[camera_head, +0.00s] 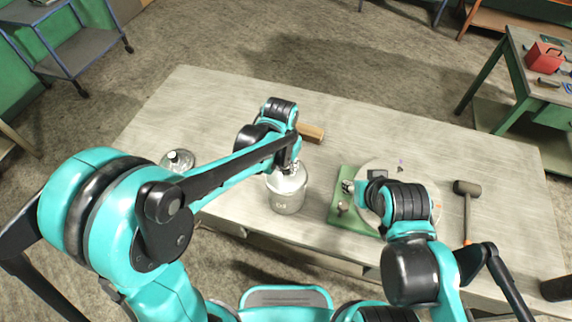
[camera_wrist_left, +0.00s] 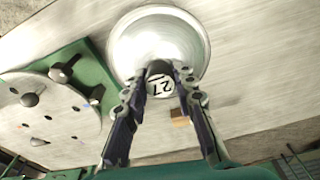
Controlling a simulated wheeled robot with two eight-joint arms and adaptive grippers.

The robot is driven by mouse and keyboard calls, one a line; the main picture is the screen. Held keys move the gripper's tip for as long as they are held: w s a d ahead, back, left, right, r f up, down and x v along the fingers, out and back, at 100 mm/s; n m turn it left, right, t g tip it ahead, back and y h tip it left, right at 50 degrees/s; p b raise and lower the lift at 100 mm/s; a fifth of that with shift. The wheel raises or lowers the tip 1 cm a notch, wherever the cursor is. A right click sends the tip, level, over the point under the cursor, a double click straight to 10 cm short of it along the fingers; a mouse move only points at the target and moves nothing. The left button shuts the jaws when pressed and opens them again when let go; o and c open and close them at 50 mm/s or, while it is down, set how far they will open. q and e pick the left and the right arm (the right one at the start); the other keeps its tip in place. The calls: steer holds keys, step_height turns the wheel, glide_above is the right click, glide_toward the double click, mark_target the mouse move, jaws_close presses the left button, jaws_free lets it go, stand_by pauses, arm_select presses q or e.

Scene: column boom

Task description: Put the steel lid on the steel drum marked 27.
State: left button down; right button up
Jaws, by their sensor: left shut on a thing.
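The steel drum (camera_head: 287,200) is a shiny can with a mark on its side, standing near the table's front edge. My left gripper (camera_head: 287,168) is above it, shut on the knob of the steel lid. In the left wrist view the lid (camera_wrist_left: 150,30) is a round bright disc, with its knob tagged 27 between the fingers of my left gripper (camera_wrist_left: 160,88). The lid is at or just above the drum's top; I cannot tell whether it touches. My right gripper (camera_head: 358,190) is over the green base, mostly hidden by its arm; its fingers are unclear.
A round white plate (camera_head: 425,183) with knobs lies on a green base (camera_head: 340,215) right of the drum. A mallet (camera_head: 467,205) lies farther right. A wooden block (camera_head: 311,132) is behind the left gripper. A shiny knobbed object (camera_head: 178,160) is at left.

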mark_target(284, 169)
arm_select(q)
steer(key=shift+f, duration=0.2)
steer(key=c, duration=1.2)
jaws_free()
steer(key=shift+r, duration=0.1)
steer(key=shift+r, duration=0.2)
step_height(284, 169, up, 13)
steer(key=s+p, duration=0.1)
steer(key=p, duration=0.2)
steer(key=s+a+n+t, duration=0.1)
steer(key=s+a+t, duration=0.1)
steer(key=a, duration=0.4)
steer(key=s+a+n+t, duration=0.2)
steer(key=s+a, duration=0.3)
steer(key=a, duration=0.1)
steer(key=s+a+n+t, duration=0.2)
steer(key=s+a, duration=0.2)
steer(key=a, duration=0.2)
steer(key=shift+s+f+y, duration=0.1)
steer(key=shift+f+y, duration=0.05)
steer(key=shift+y, duration=0.15)
